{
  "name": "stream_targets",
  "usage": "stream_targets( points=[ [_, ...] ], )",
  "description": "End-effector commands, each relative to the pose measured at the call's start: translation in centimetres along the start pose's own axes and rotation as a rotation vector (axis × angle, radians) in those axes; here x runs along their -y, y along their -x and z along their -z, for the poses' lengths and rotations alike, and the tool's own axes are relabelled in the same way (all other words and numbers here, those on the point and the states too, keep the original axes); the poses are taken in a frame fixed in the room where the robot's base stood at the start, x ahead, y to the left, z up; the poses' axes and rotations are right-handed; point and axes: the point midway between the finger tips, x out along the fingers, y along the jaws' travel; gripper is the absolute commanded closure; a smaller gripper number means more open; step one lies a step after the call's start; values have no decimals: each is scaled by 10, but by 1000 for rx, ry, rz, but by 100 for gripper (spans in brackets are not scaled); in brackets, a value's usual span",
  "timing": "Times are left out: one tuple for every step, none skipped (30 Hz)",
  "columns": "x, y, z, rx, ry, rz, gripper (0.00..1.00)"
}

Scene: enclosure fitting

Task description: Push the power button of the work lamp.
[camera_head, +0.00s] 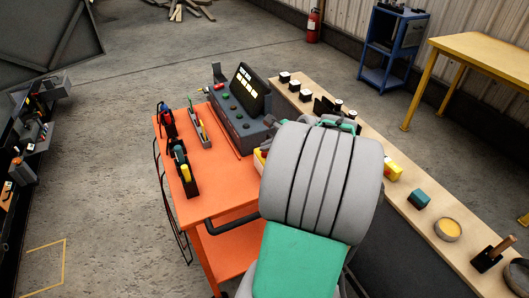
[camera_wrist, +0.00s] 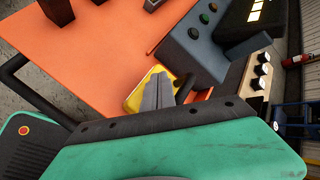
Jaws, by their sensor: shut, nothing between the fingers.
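A yellow-framed object, which looks like the work lamp (camera_wrist: 135,99), stands on the orange cart top (camera_wrist: 95,65). In the head view only a sliver of yellow (camera_head: 258,160) shows beside my arm, which hides the rest. My gripper (camera_wrist: 160,80) is shut and empty, with its grey fingers in front of the yellow object in the wrist view. The fingers cover part of it, and I cannot tell whether they touch it. No power button can be made out. In the head view my gripper is hidden behind my arm.
A dark control console (camera_head: 240,112) with green buttons and a lit screen stands at the cart's back. Tools in dark holders (camera_head: 184,172) stand on the cart's left. A long wooden bench (camera_head: 398,198) with small items runs along the right. The cart top's front left is clear.

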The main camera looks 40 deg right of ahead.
Motion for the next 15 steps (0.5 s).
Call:
stream_targets(
  points=[
    [0, 0, 0, 0, 0, 0, 100],
    [0, 0, 0, 0, 0, 0, 100],
    [0, 0, 0, 0, 0, 0, 100],
    [0, 0, 0, 0, 0, 0, 100],
    [0, 0, 0, 0, 0, 0, 100],
    [0, 0, 0, 0, 0, 0, 100],
    [0, 0, 0, 0, 0, 0, 100],
    [0, 0, 0, 0, 0, 0, 100],
    [0, 0, 0, 0, 0, 0, 100],
    [0, 0, 0, 0, 0, 0, 100],
    [0, 0, 0, 0, 0, 0, 100],
    [-1, -1, 0, 0, 0, -1, 100],
    [-1, -1, 1, 0, 0, -1, 100],
    [-2, -2, 1, 0, -1, -1, 100],
    [-3, -3, 2, 0, -1, -2, 100]
  ],
)
